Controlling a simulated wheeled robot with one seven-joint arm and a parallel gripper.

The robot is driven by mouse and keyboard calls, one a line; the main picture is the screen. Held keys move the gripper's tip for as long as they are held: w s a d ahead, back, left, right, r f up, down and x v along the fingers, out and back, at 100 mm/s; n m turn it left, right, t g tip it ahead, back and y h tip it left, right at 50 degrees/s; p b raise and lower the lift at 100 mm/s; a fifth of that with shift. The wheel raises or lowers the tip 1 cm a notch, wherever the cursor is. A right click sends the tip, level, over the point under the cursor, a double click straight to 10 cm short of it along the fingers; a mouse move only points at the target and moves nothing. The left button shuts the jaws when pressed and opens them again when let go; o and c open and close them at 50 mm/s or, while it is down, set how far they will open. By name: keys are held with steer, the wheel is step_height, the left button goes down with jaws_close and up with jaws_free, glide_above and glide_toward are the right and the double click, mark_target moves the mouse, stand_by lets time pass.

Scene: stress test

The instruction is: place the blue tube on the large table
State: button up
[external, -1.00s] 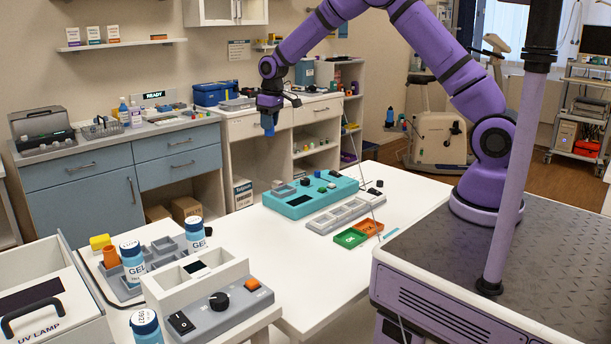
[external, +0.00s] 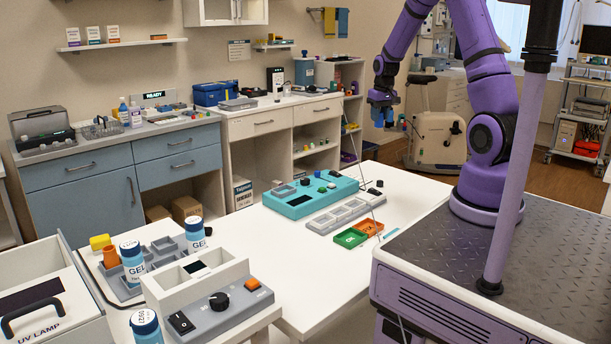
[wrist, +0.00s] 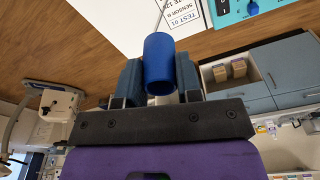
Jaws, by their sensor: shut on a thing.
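The blue tube (wrist: 159,62) is held between the two fingers of my gripper (wrist: 160,85) in the wrist view, its open end showing. In the external view my gripper (external: 381,112) hangs in the air beyond the far right end of the white large table (external: 265,245), with the blue tube (external: 381,118) showing small and partly hidden at its tip. The tube is clear of any surface. A corner of the white table also shows in the wrist view (wrist: 125,22).
The table's left-centre surface is clear. An exercise bike (external: 436,138) stands behind my gripper.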

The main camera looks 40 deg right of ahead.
steer(key=s+d+m, duration=0.1)
steer(key=s+d, duration=0.2)
steer(key=s, duration=0.2)
steer(key=f, duration=0.6)
steer(key=w+f, duration=0.1)
steer(key=f, duration=1.1)
steer(key=shift+w+d+f, duration=0.15)
steer(key=shift+w+f, duration=0.1)
steer(key=shift+f, duration=0.05)
steer(key=w+d, duration=0.2)
steer(key=w, duration=0.2)
steer(key=w+d+f, duration=0.1)
steer(key=w+d, duration=0.1)
steer(key=w, duration=0.3)
steer(key=w+d, duration=0.2)
steer(key=w, duration=0.3)
steer(key=shift+f, duration=0.2)
steer(key=shift+d+f, duration=0.1)
steer(key=shift+f, duration=1.65)
steer(key=shift+f, duration=0.15)
steer(key=o, duration=0.9)
